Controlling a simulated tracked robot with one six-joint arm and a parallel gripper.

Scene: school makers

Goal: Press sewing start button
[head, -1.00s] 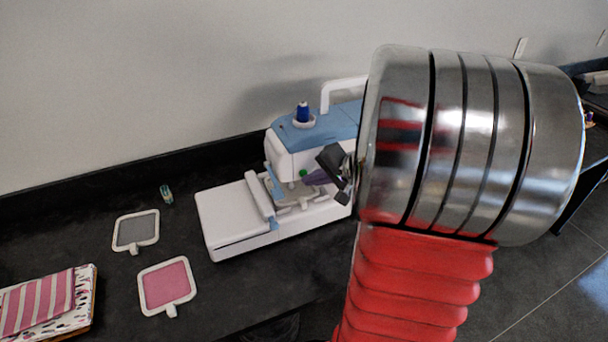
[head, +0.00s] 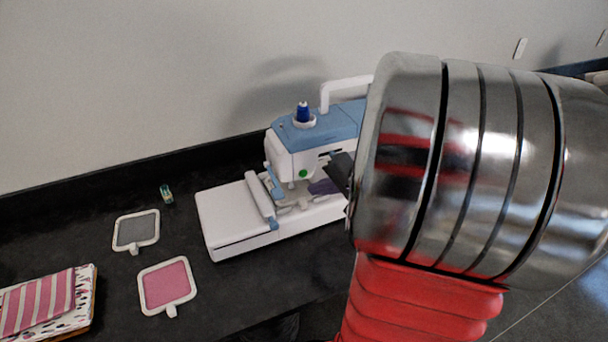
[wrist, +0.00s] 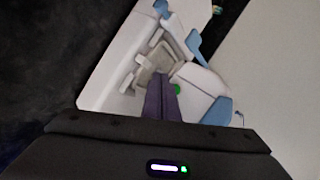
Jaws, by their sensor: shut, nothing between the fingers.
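The sewing and embroidery machine (head: 290,158) stands on the dark table, white with a blue top. Its green start button (head: 303,173) shows uncovered on the front of the head. The green button (wrist: 177,89) also shows in the wrist view, just right of my fingertips. My gripper (head: 320,187) has purple fingers, pressed together and empty. In the head view they are right of and a little below the button. The wrist view shows the shut fingers (wrist: 160,83) pointing at the machine. I cannot tell the exact gap, but no contact with the button is visible.
A blue thread spool (head: 303,113) stands on top of the machine. A grey hoop (head: 136,231), a pink hoop (head: 166,285) and a small bobbin-like item (head: 166,194) lie to the left. Folded striped fabric (head: 38,302) lies at the front left. A wall is behind.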

